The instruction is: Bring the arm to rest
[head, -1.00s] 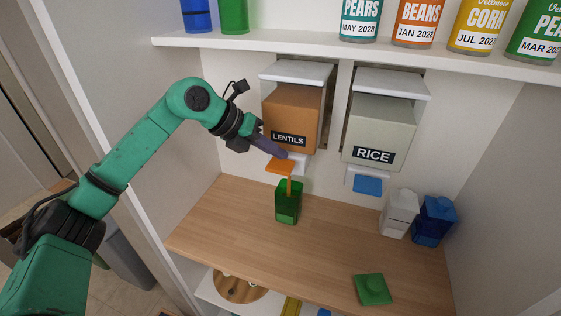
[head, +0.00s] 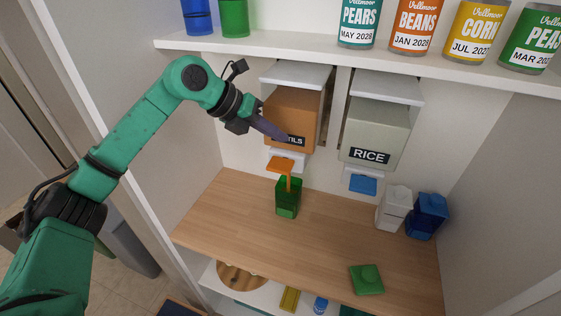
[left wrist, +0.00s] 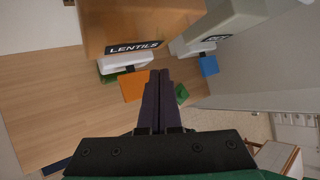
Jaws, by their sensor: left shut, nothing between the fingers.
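My left gripper (head: 284,137) is shut and empty, in front of the lentils dispenser (head: 291,112) and covering part of its label in the head view. In the left wrist view its fingers (left wrist: 159,75) are together, with the orange lever (left wrist: 133,86) beside them. Below the gripper in the head view, the orange lever (head: 281,164) sits under the dispenser. An orange stream (head: 288,183) runs from there into the open green container (head: 288,203) on the wooden counter. My right gripper is not in view.
The rice dispenser (head: 375,131) with a blue lever (head: 363,184) hangs to the right. A white container (head: 393,210) and a blue container (head: 428,218) stand at the counter's right. A green lid (head: 367,280) lies at the front. A shelf (head: 320,50) with cans runs above.

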